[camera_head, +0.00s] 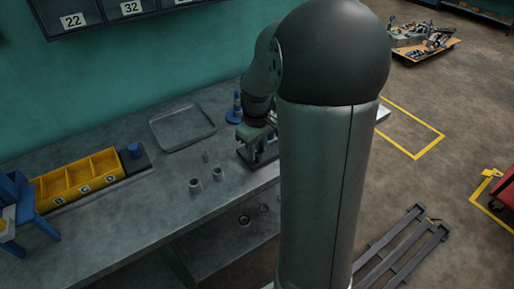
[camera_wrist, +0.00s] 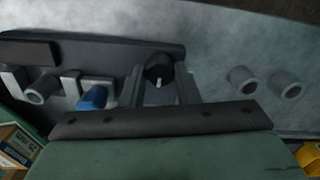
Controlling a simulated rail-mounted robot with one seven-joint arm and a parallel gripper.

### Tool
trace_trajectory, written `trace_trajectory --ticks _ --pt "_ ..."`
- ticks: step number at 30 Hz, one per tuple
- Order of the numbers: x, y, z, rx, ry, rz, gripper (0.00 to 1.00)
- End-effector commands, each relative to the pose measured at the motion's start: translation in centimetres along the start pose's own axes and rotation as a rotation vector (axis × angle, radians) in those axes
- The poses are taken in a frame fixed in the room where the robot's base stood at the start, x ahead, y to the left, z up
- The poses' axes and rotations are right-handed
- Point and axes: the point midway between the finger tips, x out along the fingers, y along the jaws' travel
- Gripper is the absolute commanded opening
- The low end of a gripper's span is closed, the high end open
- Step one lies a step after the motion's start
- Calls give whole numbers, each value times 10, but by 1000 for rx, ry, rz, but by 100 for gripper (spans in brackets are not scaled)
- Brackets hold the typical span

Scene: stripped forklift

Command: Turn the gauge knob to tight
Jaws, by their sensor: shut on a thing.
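The gauge knob (camera_wrist: 158,66) is a dark round knob with a short white mark, in the upper middle of the wrist view. My gripper (camera_wrist: 161,84) has one finger on each side of the knob and is shut on it. In the head view my gripper (camera_head: 258,155) is at the right end of the workbench, partly behind my arm. The knob cannot be made out there. Any tight or loose lettering is too small or hidden to read.
The grey workbench (camera_head: 110,230) holds an empty tray (camera_head: 182,127), several small grey cylinders (camera_head: 195,186), and a yellow divided bin (camera_head: 80,183). A blue stand (camera_head: 22,208) is at the left. In the wrist view a blue part (camera_wrist: 93,97) lies left of my fingers.

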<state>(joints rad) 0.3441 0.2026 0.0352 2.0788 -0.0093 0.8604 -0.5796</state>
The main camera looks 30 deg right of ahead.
Motion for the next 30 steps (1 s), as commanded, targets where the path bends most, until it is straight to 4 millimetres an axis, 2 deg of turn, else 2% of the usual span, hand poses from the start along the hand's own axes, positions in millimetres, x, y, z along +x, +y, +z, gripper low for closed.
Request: trace_trajectory --ticks 11,30 --pt "0 0 0 110 1 1 6" --pt "0 0 0 687 0 0 6"
